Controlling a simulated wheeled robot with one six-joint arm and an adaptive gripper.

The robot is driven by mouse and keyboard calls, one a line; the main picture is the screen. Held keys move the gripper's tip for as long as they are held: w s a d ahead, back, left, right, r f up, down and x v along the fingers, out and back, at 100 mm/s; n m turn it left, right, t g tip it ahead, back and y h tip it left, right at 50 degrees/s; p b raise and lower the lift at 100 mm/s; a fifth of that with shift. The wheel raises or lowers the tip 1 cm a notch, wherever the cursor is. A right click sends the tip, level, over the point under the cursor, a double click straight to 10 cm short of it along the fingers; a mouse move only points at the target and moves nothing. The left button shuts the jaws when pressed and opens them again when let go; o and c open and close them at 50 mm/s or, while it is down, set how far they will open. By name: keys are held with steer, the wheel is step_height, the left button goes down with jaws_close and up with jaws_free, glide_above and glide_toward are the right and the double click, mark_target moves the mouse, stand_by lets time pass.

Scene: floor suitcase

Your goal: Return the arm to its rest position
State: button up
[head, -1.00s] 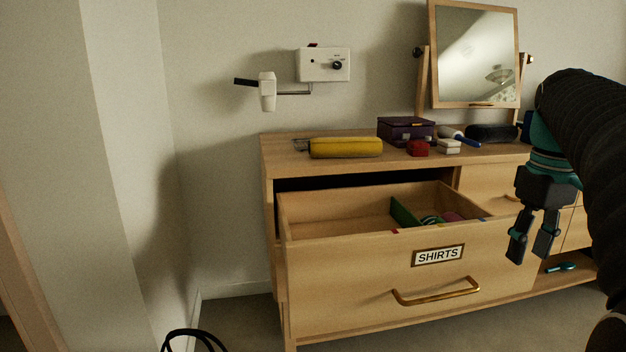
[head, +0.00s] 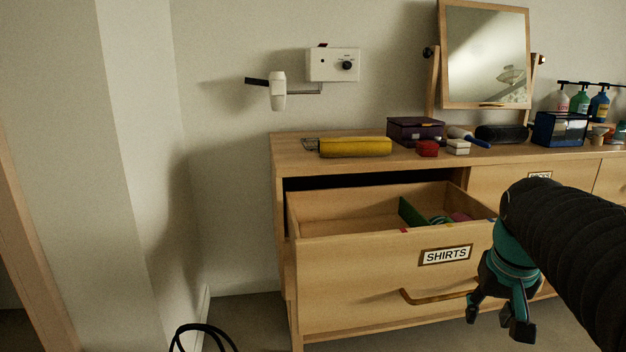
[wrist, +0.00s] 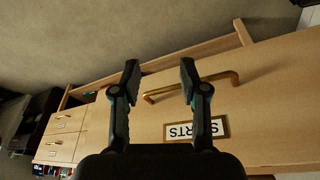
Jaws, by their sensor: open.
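My gripper (head: 497,318) is open and empty in the head view, low at the right, in front of the dresser. My dark arm reaches in from the right edge behind it. In the wrist view my gripper (wrist: 160,80) shows its two fingers spread apart, with the drawer front and its brass handle (wrist: 190,86) beyond them. In the head view the SHIRTS drawer (head: 350,270) stands pulled out, and my gripper covers the right end of its handle (head: 425,299). I cannot tell how far the fingers are from the handle.
The dresser top (head: 300,155) holds a yellow roll (head: 355,147), a purple box (head: 415,130) and a tilted mirror (head: 485,55). A hair dryer (head: 278,90) hangs on the wall. A black cable loop (head: 200,332) is at the bottom.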

steer(key=s+a+f+n+t+y, duration=0.1)
steer(key=s+a+f, duration=0.4)
steer(key=s+a, duration=0.5)
steer(key=a+n+t, duration=0.1)
steer(key=a+n, duration=0.1)
steer(key=a, duration=0.1)
steer(key=shift+a+f+t, duration=0.15)
steer(key=shift+a+t, duration=0.1)
steer(key=shift+t, duration=0.05)
steer(key=shift+w, duration=0.1)
stand_by(1.0)
